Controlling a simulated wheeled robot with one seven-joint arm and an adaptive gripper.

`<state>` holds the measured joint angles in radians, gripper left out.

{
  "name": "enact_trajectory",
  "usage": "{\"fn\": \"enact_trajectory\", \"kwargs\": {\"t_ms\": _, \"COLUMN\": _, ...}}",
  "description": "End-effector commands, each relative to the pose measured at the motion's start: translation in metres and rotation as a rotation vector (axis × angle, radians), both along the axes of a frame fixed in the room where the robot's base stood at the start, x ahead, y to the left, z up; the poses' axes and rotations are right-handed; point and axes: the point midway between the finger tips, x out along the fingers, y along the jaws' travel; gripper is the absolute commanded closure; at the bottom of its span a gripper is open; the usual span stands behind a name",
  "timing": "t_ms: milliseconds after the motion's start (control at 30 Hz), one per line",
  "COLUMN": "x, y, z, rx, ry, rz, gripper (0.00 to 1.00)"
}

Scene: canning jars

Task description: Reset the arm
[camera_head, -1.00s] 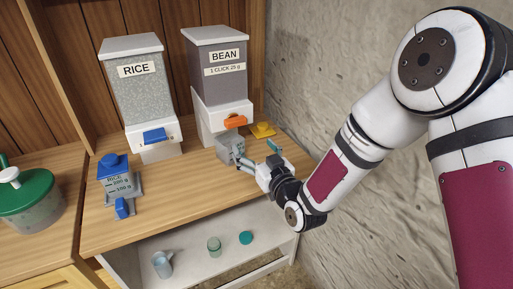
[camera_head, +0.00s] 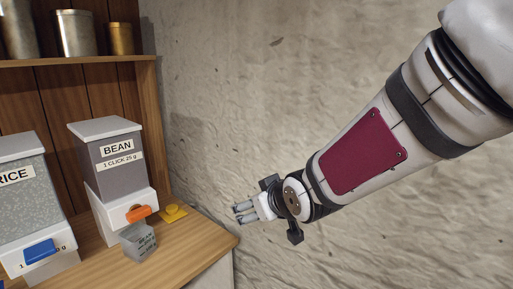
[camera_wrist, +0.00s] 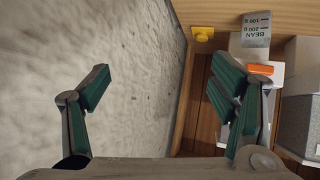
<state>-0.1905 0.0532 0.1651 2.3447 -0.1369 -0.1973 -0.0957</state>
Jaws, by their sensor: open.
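My gripper (camera_head: 246,212) is open and empty in the head view, in the air just off the right end of the wooden counter, in front of the stone wall. Its arm comes in from the upper right. In the wrist view my gripper (camera_wrist: 162,95) shows two green-padded fingers spread wide with nothing between them.
The bean dispenser (camera_head: 115,165) with an orange lever (camera_head: 138,214) stands on the counter (camera_head: 190,250). A grey bean measuring cup (camera_head: 139,243) sits under it, beside a yellow piece (camera_head: 172,213). The rice dispenser (camera_head: 30,195) is left. The stone wall (camera_head: 300,90) bounds the right.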

Motion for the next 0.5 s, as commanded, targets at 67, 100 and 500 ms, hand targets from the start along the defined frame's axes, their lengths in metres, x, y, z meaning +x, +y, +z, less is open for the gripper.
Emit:
{"fn": "enact_trajectory", "kwargs": {"t_ms": 67, "x": -0.022, "y": -0.035, "z": 0.018, "rx": -0.026, "ry": 0.047, "rz": -0.073, "gripper": 0.22}}
{"fn": "enact_trajectory", "kwargs": {"t_ms": 100, "x": -0.034, "y": -0.051, "z": 0.022, "rx": -0.039, "ry": 0.08, "rz": -0.109, "gripper": 0.22}}
{"fn": "enact_trajectory", "kwargs": {"t_ms": 500, "x": -0.201, "y": -0.167, "z": 0.05, "rx": -0.042, "ry": 0.412, "rz": -0.439, "gripper": 0.22}}
